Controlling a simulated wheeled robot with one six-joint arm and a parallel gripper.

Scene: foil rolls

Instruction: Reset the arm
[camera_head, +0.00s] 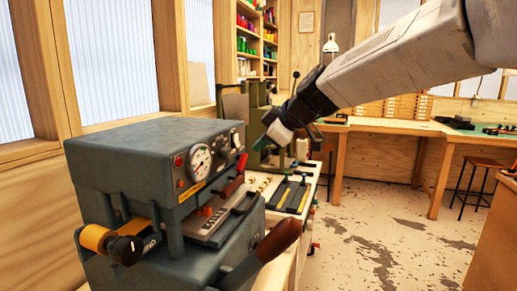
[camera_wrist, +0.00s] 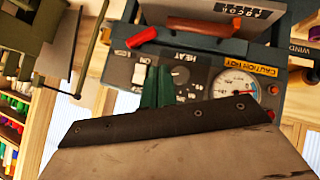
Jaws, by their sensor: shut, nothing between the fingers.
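My arm reaches in from the upper right in the head view and bends down to my gripper (camera_head: 264,143), which hangs in the air near the front right of the grey foil machine (camera_head: 130,155). In the wrist view the two green fingers of my gripper (camera_wrist: 157,86) are together with nothing between them. They show in front of the machine's HEAT panel (camera_wrist: 200,72); I cannot tell the exact gap. A foil roll (camera_head: 97,238) of gold colour sits on the machine's left side, with a black knob.
The machine has a round gauge (camera_head: 200,162), a red lever (camera_head: 241,165) and a brown handle (camera_head: 279,240). A green machine (camera_head: 236,110) stands behind. Black trays (camera_head: 291,196) lie on the bench. A wooden table (camera_head: 440,128) and stools are farther right. The floor (camera_head: 375,235) between is clear.

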